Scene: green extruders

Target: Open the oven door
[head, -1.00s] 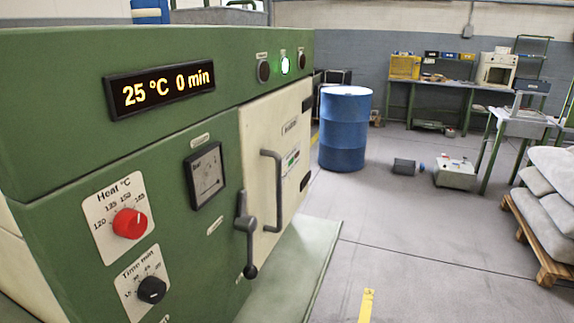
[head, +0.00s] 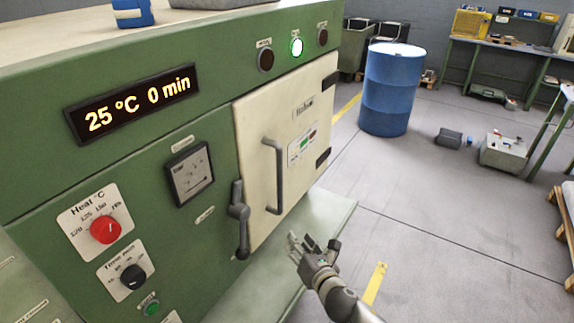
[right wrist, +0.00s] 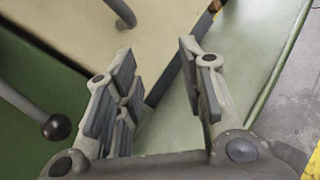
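The green oven has a cream door (head: 310,110) that is closed, with hinges on its right edge. A grey vertical bar handle (head: 274,176) is on the door. A dark grey latch lever (head: 240,220) with a ball end hangs down at the door's left edge. My right gripper (head: 302,242) is open and empty, below and right of the bar handle and lever, touching neither. In the right wrist view its fingers (right wrist: 155,85) are apart, with the lever's ball (right wrist: 56,127) to the left and the handle's lower end (right wrist: 122,12) above. My left gripper is not in view.
A green ledge (head: 300,255) juts out below the door. A blue barrel (head: 388,90) stands on the floor beyond the oven. The floor in front of the door is clear. A grey box (head: 505,152) and a pallet (head: 563,235) are at the right.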

